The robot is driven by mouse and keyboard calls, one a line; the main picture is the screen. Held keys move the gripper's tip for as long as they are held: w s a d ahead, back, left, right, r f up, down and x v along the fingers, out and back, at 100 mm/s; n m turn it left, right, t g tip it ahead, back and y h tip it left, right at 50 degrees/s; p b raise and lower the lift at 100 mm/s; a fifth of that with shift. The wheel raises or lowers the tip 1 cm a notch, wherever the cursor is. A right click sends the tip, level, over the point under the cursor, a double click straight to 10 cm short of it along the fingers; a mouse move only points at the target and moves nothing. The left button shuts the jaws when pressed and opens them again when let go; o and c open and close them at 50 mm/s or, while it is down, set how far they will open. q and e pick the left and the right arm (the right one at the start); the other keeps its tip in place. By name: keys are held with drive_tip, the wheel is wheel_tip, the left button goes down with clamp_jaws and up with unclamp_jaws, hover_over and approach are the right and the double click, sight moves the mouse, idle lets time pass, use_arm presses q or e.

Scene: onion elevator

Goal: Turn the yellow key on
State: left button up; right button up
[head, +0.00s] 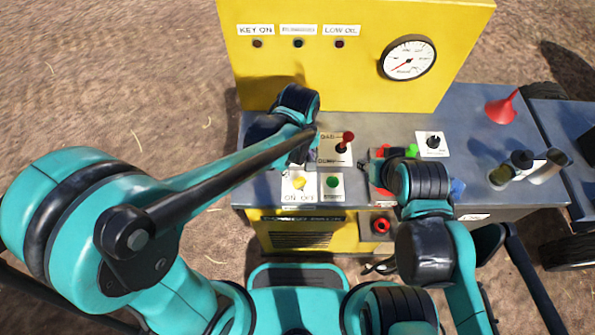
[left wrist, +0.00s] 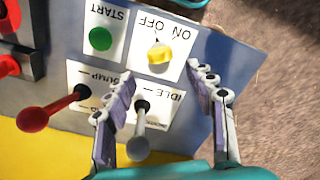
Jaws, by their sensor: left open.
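The yellow key (head: 299,183) sits on a white ON/OFF plate on the grey console top. In the left wrist view the yellow key (left wrist: 159,53) stands clear, with nothing touching it; I cannot tell which label it is turned to. My left gripper (head: 300,158) is over the console's left part, just behind the key in the head view. In the left wrist view my left gripper (left wrist: 166,84) is open and empty, its fingers apart with the key beyond and between them. My right gripper (head: 378,160) is partly hidden by its own wrist, near red and green parts; its jaw state is unclear.
A green START button (left wrist: 101,38) is beside the key plate. A grey-knobbed idle lever (left wrist: 138,146) and a red-knobbed lever (left wrist: 35,118) stand close to the left fingers. A yellow panel (head: 325,75) with a gauge (head: 408,58) rises behind. A red funnel (head: 502,107) stands at right.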

sight(299, 179)
use_arm(q)
wheel_tip(299, 179, down, 8)
drive_tip(key=b, duration=0.2)
drive_tip(key=shift+s+r+b, duration=0.1)
drive_tip(key=shift+r+b, duration=0.1)
drive_tip(key=shift+b, duration=0.2)
drive_tip(key=c, duration=1.2)
